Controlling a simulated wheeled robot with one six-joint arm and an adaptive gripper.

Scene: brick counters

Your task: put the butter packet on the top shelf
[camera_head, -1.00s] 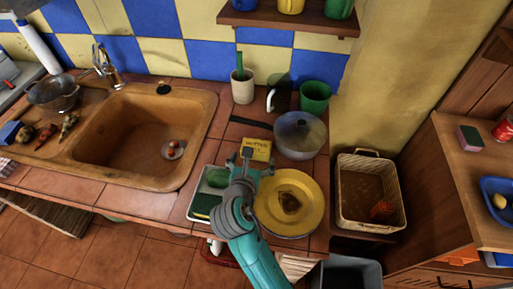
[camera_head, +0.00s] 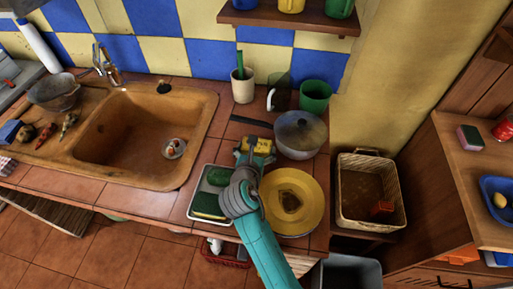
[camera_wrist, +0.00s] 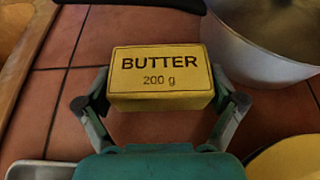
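The butter packet (camera_wrist: 160,78) is a yellow block marked "BUTTER 200 g". In the wrist view it lies crosswise between the fingers of my gripper (camera_wrist: 161,92). The finger pads sit against its two short ends, with no clear gap. In the head view the packet (camera_head: 262,145) is partly covered by my gripper (camera_head: 256,153), over the counter left of the lidded pot. I cannot tell whether it is clear of the tiles. A wooden shelf (camera_head: 290,25) on the wall at the top edge holds a blue, a yellow and a green vessel.
A lidded pot (camera_head: 300,132) stands close right of the packet. A yellow plate (camera_head: 311,205) and a tray (camera_head: 194,214) with a green sponge flank my arm. A white cup (camera_head: 243,92) and a green cup (camera_head: 315,94) stand behind. The sink (camera_head: 130,145) is left.

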